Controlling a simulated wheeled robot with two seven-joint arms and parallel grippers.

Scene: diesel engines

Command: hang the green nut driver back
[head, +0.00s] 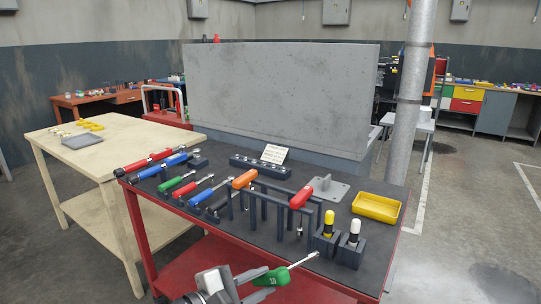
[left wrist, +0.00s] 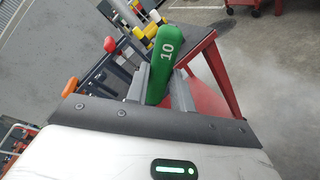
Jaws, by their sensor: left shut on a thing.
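The green nut driver (head: 273,277) has a green handle and a bare metal shaft. My left gripper (head: 252,280) is shut on its handle at the bottom of the head view, in front of the red table's near edge. The shaft points right and slightly up, its tip near the table edge. In the left wrist view the green handle (left wrist: 166,62), marked 10, stands between the fingers. A dark rack (head: 265,194) of upright frames stands on the table beyond the gripper. An orange-handled driver (head: 244,179) and a red-handled driver (head: 301,197) hang in it. My right gripper is out of view.
Yellow-topped (head: 329,217) and white-topped (head: 354,227) tools stand in blocks right of the rack. A yellow tray (head: 376,207) and a grey plate with a post (head: 327,188) lie behind. Several red, blue and green-handled tools lie at left. A grey pole (head: 408,100) rises behind the table.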

